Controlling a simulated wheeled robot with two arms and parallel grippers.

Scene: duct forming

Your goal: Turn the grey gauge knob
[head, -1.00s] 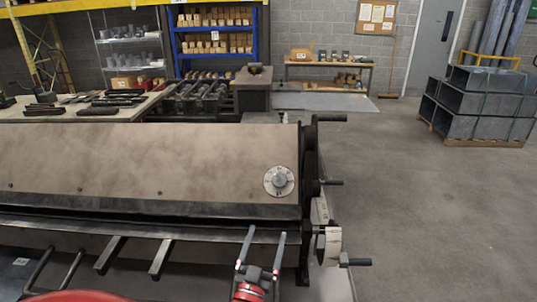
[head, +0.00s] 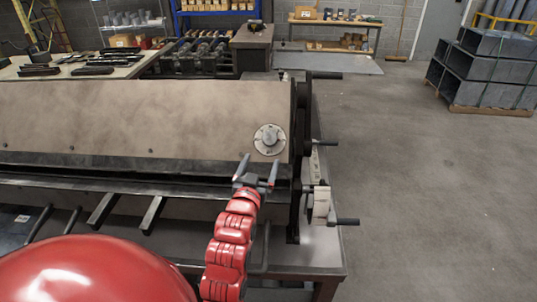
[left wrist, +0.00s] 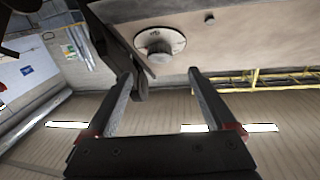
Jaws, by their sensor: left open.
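The grey gauge knob (head: 269,137) sits at the centre of a round, light dial plate (head: 261,146) on the tan sloped face of the forming machine, near its right end. In the left wrist view the knob (left wrist: 160,54) shows beyond the fingertips, on its dial plate (left wrist: 172,38). My left gripper (head: 257,169) is just below the dial in the head view, with its two fingers apart and nothing between them. In the left wrist view the open left gripper (left wrist: 163,74) is apart from the knob. My right gripper is in neither view.
The machine's tan panel (head: 130,118) fills the left half. Crank handles (head: 323,142) stick out at its right end. A worktable (head: 85,73) with dark tools stands behind. Grey ducts (head: 490,65) are stacked on a pallet at right. The floor (head: 430,190) to the right is clear.

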